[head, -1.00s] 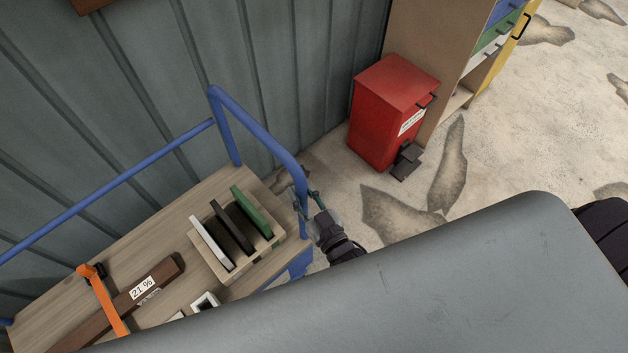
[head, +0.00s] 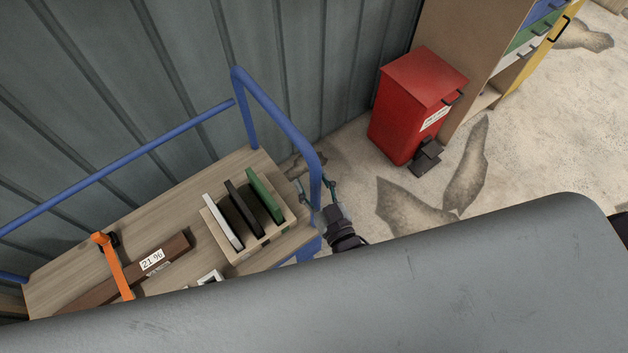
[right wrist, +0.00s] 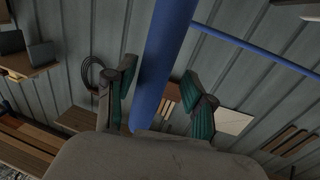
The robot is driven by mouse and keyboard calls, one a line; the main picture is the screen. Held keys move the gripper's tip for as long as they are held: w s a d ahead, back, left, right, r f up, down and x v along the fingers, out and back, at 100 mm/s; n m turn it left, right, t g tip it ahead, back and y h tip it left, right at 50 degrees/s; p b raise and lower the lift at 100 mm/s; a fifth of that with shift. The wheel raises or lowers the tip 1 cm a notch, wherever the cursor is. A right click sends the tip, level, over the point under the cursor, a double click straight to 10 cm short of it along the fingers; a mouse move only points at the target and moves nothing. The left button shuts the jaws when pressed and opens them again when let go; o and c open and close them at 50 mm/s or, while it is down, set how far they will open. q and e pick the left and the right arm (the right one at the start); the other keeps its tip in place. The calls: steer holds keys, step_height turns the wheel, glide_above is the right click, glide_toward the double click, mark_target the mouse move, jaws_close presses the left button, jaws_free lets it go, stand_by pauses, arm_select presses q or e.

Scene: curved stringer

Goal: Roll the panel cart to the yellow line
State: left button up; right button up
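The panel cart has a wooden deck (head: 130,215) and blue tube rails (head: 130,150). It stands along the grey wall at the left of the head view, its near side hidden. My right gripper (head: 317,188) is at the cart's right end, its fingers on either side of the upright blue handle tube (head: 285,120). In the right wrist view the blue tube (right wrist: 164,65) runs between the two open fingers (right wrist: 160,98), with a clear gap on the right side. I cannot tell whether the left finger touches it. My left gripper and the yellow line are not in view.
On the deck are a wooden rack (head: 245,247) with white, black and green panels, a brown bar (head: 170,253) with a label, and an orange clamp (head: 117,270). A red pedal bin (head: 410,105) and a shelf unit (head: 480,60) stand beyond the cart's right end. Patched floor lies right.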

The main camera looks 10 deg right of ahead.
steer(key=shift+d, duration=0.1)
steer(key=shift+s+d, duration=0.1)
steer(key=shift+s, duration=0.15)
steer(key=s+d, duration=0.2)
steer(key=s, duration=0.9)
steer(key=shift+s+f, duration=0.1)
